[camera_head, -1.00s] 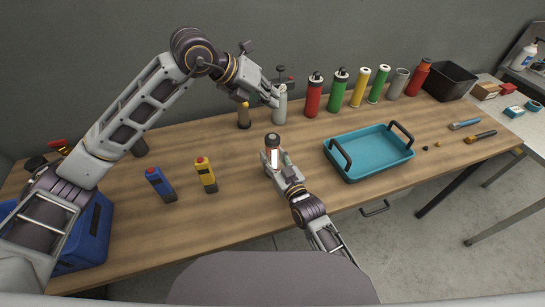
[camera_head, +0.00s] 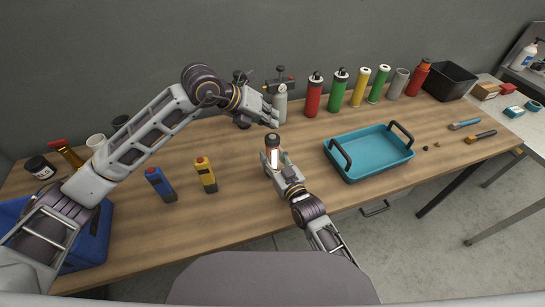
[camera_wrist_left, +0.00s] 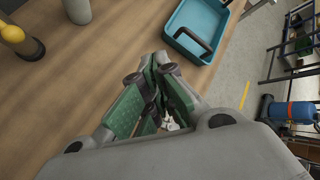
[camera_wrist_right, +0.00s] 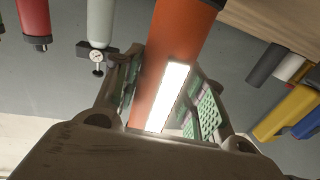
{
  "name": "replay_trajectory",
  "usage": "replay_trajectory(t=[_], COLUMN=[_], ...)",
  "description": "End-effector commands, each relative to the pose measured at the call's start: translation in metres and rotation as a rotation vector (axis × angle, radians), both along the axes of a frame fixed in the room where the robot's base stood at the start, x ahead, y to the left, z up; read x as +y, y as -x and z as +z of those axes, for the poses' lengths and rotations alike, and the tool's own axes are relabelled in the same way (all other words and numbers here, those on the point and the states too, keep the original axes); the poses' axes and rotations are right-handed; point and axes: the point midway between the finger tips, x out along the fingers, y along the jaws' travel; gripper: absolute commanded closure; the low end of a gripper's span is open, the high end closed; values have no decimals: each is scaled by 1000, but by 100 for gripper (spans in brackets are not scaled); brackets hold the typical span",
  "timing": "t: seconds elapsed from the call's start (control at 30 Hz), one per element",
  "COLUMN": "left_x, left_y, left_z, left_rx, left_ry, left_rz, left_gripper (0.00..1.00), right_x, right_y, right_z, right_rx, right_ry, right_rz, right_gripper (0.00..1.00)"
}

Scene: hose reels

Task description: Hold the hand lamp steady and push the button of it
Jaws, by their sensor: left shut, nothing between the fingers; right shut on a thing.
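The hand lamp (camera_head: 272,142) is orange-red with a dark top and a lit white strip. It stands upright in my right gripper (camera_head: 274,166), which is shut on it above the table. The right wrist view shows the orange body (camera_wrist_right: 176,45) and bright strip between the fingers (camera_wrist_right: 165,90). My left gripper (camera_head: 273,119) is shut and empty, just above and behind the lamp's top, with a small gap in the head view. The left wrist view shows its green-padded fingers (camera_wrist_left: 158,75) together. I cannot make out the button.
A teal tray (camera_head: 372,172) lies right of the lamp. A blue device (camera_head: 160,184) and a yellow one (camera_head: 206,175) stand to the left. A grey bottle (camera_head: 280,104) and several coloured cylinders line the back. The tabletop in front of the yellow device is clear.

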Motion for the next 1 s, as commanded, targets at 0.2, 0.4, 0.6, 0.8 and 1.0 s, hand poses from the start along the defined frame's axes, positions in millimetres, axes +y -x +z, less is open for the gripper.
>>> replay_trajectory(t=[0.2, 0.4, 0.6, 0.8, 1.0], left_x=[0, 0, 0, 0, 0], left_y=[0, 0, 0, 0, 0], left_z=[-14, -18, -18, -18, -18], left_rx=[-1, 0, 0, 0, 0], left_ry=[0, -1, -1, 0, 0], left_rz=[1, 1, 1, 0, 0], left_gripper=[100, 100, 100, 100, 100], right_x=[0, 0, 0, 0, 0], right_y=[0, 0, 0, 0, 0], right_z=[0, 0, 0, 0, 0], right_rx=[0, 0, 0, 0, -1], right_ry=[0, 0, 0, 0, 0], right_rz=[0, 0, 0, 0, 0], right_gripper=[89, 89, 89, 89, 89])
